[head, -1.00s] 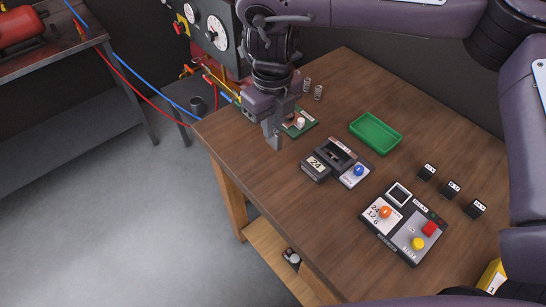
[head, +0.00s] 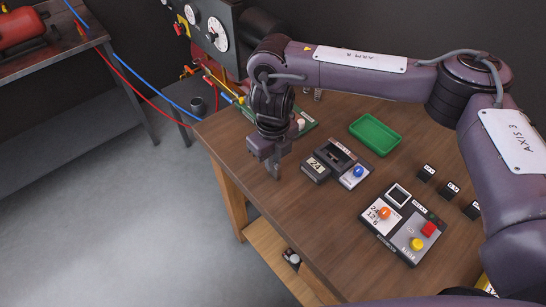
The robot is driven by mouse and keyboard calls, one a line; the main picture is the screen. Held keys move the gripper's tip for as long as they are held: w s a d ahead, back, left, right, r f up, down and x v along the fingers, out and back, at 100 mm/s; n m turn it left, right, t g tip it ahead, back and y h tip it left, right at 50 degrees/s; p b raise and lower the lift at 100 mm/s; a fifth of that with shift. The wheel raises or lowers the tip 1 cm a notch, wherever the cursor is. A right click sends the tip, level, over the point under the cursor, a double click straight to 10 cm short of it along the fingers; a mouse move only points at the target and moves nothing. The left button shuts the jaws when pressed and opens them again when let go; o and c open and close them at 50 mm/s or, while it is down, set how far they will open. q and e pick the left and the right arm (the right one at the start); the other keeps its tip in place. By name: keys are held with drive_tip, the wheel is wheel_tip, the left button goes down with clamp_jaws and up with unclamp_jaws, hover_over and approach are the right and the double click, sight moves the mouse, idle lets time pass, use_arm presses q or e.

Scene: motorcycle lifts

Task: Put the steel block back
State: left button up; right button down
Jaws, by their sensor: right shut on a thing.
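My right gripper (head: 276,168) is over the left part of the wooden table, left of the black block marked 24. Its fingers point down and are shut on a small grey thing, taken as the steel block, which the fingers mostly hide. I cannot tell whether it touches the table top. No other steel block shows clearly. My left gripper is not in view.
The wooden table (head: 290,205) bears a dark device with a blue knob (head: 358,171), the block marked 24 (head: 314,167), a green tray (head: 375,135), a control box (head: 404,222) and small black blocks (head: 427,172). A green board (head: 306,122) lies behind my gripper.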

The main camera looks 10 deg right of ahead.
drive_tip(key=shift+f, duration=0.1)
drive_tip(key=c, duration=1.4)
unclamp_jaws()
drive_tip(key=shift+c, duration=0.2)
wheel_tip(320, 180, up, 12)
drive_tip(key=b, duration=0.1)
